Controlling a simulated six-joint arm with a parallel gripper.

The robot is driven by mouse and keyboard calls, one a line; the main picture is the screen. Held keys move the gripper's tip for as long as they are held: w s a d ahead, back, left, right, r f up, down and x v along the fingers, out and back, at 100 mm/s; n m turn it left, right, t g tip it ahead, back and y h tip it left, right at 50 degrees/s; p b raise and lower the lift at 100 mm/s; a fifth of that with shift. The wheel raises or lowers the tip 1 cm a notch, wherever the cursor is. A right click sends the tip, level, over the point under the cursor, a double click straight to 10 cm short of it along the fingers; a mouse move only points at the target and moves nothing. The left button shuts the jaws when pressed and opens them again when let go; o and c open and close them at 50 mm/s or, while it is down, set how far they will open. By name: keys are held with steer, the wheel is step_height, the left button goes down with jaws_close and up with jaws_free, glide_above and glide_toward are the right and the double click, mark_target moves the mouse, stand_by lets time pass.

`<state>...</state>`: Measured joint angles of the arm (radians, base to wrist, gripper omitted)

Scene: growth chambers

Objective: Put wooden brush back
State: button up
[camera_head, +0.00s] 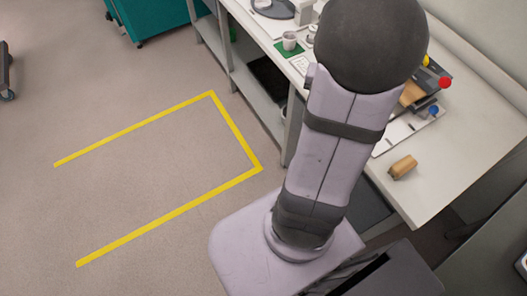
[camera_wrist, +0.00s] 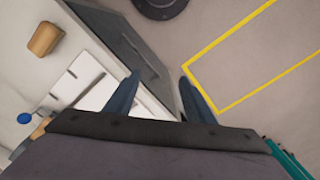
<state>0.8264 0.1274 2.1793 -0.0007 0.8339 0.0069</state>
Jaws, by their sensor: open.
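The wooden brush (camera_head: 404,166), a small tan block with a darker end, lies on the white bench top near its front edge. In the wrist view the brush (camera_wrist: 45,38) is at the upper left, well apart from my fingers. My gripper (camera_wrist: 159,77) is open and empty, its two dark fingers spread over the bench edge and floor. My arm hides the gripper in the head view. A white flat holder or panel (camera_head: 392,137) lies behind the brush; it also shows in the wrist view (camera_wrist: 75,78). I cannot tell whether it is the brush's place.
A dark rack with red (camera_head: 445,82) and blue (camera_head: 434,110) round knobs stands on the bench behind my arm. A white cup (camera_head: 289,40) stands on a green mat farther left. Yellow tape (camera_head: 165,222) marks clear floor. The bench front around the brush is free.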

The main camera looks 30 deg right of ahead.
steer(key=a+f+n, duration=0.1)
steer(key=a+n, duration=0.8)
steer(key=a, duration=1.4)
steer(key=shift+a+f+n, duration=0.3)
steer(key=shift+f, duration=0.1)
steer(key=shift+w, duration=0.1)
step_height(320, 180, down, 39)
steer(key=b, duration=3.8)
steer(key=shift+r+b, duration=0.2)
steer(key=shift+b, duration=0.1)
